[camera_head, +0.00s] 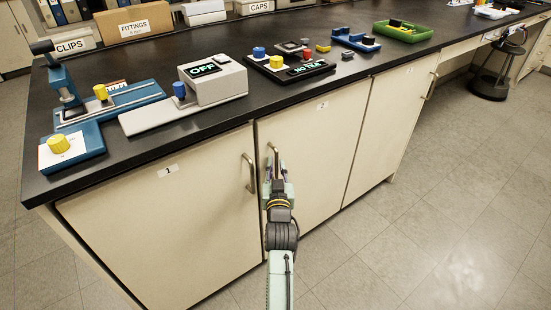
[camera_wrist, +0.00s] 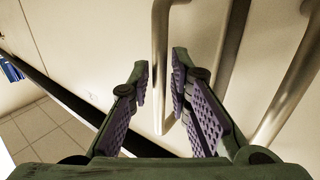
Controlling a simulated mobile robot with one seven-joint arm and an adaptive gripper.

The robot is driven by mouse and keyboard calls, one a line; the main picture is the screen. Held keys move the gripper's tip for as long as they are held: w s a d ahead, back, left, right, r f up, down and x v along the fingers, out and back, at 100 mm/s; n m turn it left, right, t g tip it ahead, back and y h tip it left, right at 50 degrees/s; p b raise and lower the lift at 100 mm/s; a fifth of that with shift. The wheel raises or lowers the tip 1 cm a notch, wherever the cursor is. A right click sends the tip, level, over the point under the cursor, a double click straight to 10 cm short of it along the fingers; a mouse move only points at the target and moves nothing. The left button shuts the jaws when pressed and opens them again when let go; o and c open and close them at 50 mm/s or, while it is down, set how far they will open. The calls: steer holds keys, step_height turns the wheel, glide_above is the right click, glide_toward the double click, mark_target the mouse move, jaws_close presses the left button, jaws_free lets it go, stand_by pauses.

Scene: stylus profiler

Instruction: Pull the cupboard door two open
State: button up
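Cupboard door two (camera_head: 310,150) is a cream panel with a small "2" label, and it looks closed. Its metal bar handle (camera_head: 271,155) is upright at the door's left edge, partly hidden by my gripper. My gripper (camera_head: 276,166) is at this handle. In the wrist view, the handle (camera_wrist: 160,45) runs between the two purple-padded fingertips of my gripper (camera_wrist: 160,72). A narrow gap seems to show on each side of the bar, so the fingers look open around it.
Door one (camera_head: 160,215), labelled "1", is closed on the left. Its handle (camera_head: 250,174) is close beside my gripper and seems to be the second bar (camera_wrist: 290,85) in the wrist view. The black worktop (camera_head: 225,125) above holds instruments.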

steer(key=shift+w, duration=0.15)
steer(key=shift+r, duration=0.1)
steer(key=shift+c, duration=0.2)
jaws_close()
stand_by(0.4)
